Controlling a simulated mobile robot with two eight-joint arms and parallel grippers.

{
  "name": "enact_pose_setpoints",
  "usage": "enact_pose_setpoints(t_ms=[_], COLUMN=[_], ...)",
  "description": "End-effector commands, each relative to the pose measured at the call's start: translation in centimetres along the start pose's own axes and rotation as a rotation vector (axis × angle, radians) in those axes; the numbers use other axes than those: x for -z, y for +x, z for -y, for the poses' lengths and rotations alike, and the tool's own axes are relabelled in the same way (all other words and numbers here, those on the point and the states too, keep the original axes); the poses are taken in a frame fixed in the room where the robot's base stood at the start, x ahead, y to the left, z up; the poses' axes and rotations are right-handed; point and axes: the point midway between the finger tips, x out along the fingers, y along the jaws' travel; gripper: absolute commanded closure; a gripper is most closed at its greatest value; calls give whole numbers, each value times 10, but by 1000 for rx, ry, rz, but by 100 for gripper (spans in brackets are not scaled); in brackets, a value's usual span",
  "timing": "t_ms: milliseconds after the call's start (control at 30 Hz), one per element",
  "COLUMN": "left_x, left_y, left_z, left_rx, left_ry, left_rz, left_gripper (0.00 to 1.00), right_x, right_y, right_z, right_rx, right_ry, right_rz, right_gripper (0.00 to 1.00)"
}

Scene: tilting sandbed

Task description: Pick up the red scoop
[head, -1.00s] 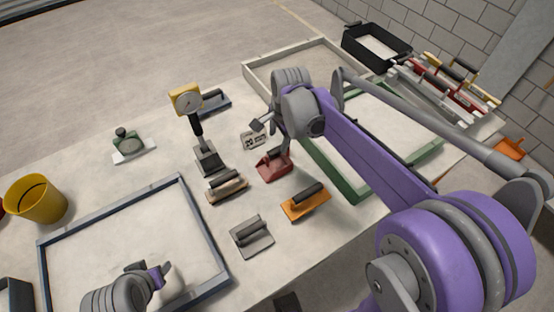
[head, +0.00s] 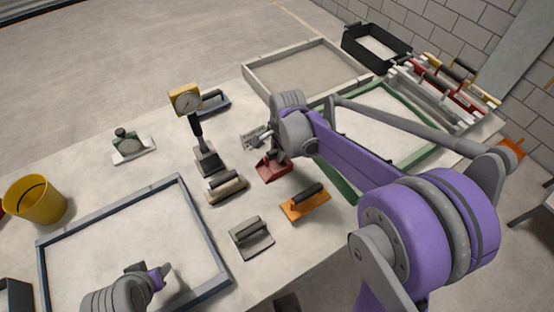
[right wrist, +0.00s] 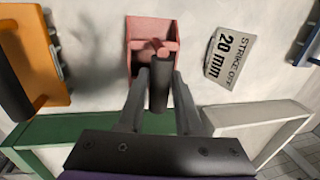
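The red scoop (head: 270,169) lies on the table in the head view, below the right gripper and partly covered by it. In the right wrist view its red pan (right wrist: 142,32) is at the top middle, and its dark handle points back toward me. My right gripper (right wrist: 161,78) is open, with one finger on each side of the handle and small gaps showing. Whether the fingers are down at handle height is hard to tell. My left gripper (head: 160,277) is over the blue-framed bed at the lower left; its fingers do not show clearly.
An orange float (head: 305,205), a grey trowel (head: 252,241) and a wood-based float (head: 227,191) lie near the scoop. A dial gauge (head: 187,102) stands to the left. A strike-off card (right wrist: 229,57) lies right of the scoop. A green frame (right wrist: 75,137) is close by.

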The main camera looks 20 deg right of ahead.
Motion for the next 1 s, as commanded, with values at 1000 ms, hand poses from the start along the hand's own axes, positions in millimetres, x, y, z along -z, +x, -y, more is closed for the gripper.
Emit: enact_pose_setpoints(t_ms=[1000], left_x=[5], left_y=[-5], left_z=[0], left_rx=[0], left_ry=[0], left_rz=[-3], left_gripper=[50], right_x=[0], right_y=[-68], right_z=[13], right_rx=[0], right_ry=[0], right_rz=[0], right_gripper=[100])
